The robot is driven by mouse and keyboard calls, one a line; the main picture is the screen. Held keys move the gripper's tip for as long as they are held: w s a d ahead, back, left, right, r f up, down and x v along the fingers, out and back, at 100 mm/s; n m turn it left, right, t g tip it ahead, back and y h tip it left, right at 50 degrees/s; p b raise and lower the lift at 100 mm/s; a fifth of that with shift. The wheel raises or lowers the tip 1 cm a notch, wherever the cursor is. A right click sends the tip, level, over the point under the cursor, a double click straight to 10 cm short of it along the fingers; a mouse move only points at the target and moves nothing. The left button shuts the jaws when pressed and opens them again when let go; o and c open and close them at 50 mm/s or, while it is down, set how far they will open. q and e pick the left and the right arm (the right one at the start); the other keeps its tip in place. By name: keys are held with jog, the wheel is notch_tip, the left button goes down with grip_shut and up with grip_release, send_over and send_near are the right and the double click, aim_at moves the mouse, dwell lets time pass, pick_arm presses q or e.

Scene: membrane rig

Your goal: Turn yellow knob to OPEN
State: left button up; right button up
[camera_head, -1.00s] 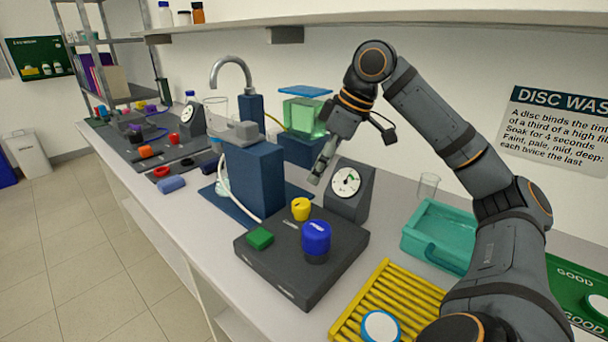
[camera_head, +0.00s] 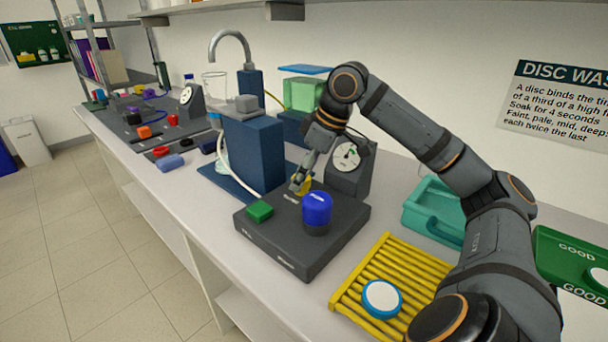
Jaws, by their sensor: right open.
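The yellow knob (camera_head: 306,186) sits at the back of a dark control block (camera_head: 290,255), partly hidden by my right gripper (camera_head: 297,186). The gripper points down at the knob, its fingertips at or just in front of the knob's left side. It is open; I cannot tell whether it touches the knob. The knob's pointer and its OPEN marking cannot be made out. A blue knob (camera_head: 317,208) and a green button (camera_head: 260,211) are on the same block, in front of the yellow knob. My left gripper is not in view.
A round gauge (camera_head: 346,157) stands behind the block. A blue stand (camera_head: 254,150) with a white hose is at the left. A yellow rack (camera_head: 372,270) holding a white-and-blue disc (camera_head: 382,298) and a teal tray (camera_head: 434,213) are at the right.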

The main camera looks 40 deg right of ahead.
jog(key=c, duration=1.2)
jog(key=shift+o, duration=0.2)
